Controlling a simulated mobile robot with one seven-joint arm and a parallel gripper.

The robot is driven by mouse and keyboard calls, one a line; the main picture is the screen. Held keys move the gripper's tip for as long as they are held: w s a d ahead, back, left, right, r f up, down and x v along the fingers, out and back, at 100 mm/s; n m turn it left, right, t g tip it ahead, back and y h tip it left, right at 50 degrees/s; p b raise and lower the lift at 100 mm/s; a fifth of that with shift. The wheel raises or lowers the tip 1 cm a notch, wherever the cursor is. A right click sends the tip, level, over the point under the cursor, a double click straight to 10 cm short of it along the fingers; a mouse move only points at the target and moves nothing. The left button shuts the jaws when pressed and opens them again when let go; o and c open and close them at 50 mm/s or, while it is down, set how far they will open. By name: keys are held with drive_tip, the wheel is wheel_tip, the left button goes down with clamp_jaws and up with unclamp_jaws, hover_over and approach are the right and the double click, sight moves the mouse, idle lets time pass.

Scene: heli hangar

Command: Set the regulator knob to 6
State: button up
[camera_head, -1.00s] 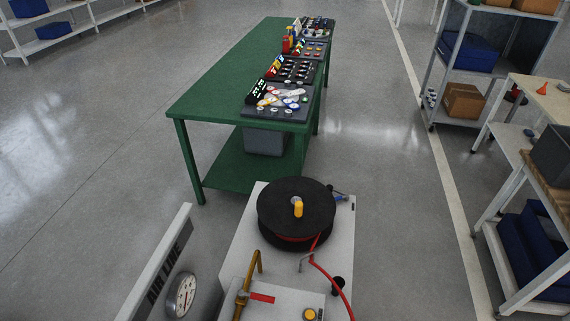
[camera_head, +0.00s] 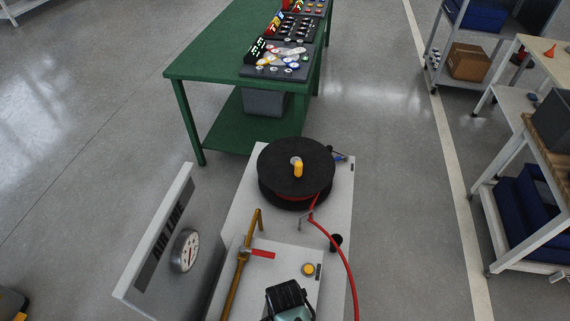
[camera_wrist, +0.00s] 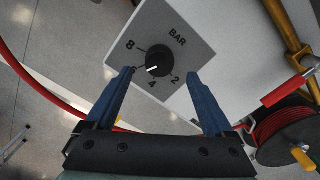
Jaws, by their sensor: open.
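The regulator knob (camera_wrist: 160,59) is round and black on a grey dial plate (camera_wrist: 186,30) marked BAR, with 8, 4 and 2 readable. A digit at the plate's left edge, by my left finger, is partly covered and looks like 6. The knob's white mark points down-left in the wrist view, towards the gap between that digit and the 4. My gripper (camera_wrist: 160,76) is open, its two blue fingers apart on either side of the knob's lower part, not visibly touching it. In the head view my gripper (camera_head: 288,298) shows at the bottom over the cart, and I cannot make out the knob there.
The white cart carries a black hose reel (camera_head: 295,172), a red hose (camera_head: 342,255), a brass pipe with a red lever (camera_head: 262,254) and a yellow button (camera_head: 308,269). A gauge panel (camera_head: 160,250) stands left.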

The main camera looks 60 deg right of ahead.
wheel_tip(320, 180, up, 8)
idle(0.4)
idle(0.4)
